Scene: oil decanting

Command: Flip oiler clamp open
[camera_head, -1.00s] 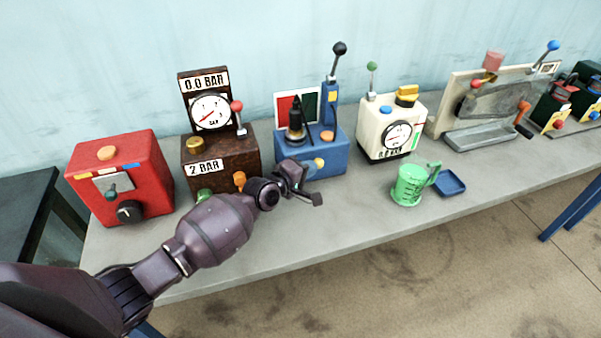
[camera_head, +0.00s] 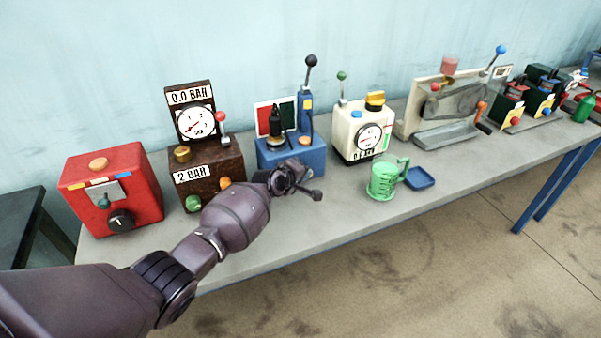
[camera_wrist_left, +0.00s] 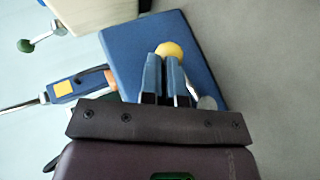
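A blue box (camera_head: 300,158) stands on the bench with a dark, pointed oiler (camera_head: 275,125) on top. An upright blue lever arm with a black ball (camera_head: 311,61) rises at its right. I cannot make out which part is the clamp. My left gripper (camera_head: 304,183) is in front of the box. In the left wrist view, its two fingers (camera_wrist_left: 163,66) are close together, pointing at the blue box (camera_wrist_left: 205,55) and its yellow knob (camera_wrist_left: 170,50). Nothing shows held between them. A grey round piece (camera_wrist_left: 207,103) shows beside the fingers. My right gripper is out of view.
A brown gauge box (camera_head: 205,160) and a red box (camera_head: 115,185) stand left. Right are a cream gauge box (camera_head: 350,130), a green jug (camera_head: 382,182) and a blue tray (camera_head: 420,178). The bench's front edge (camera_head: 330,240) is clear.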

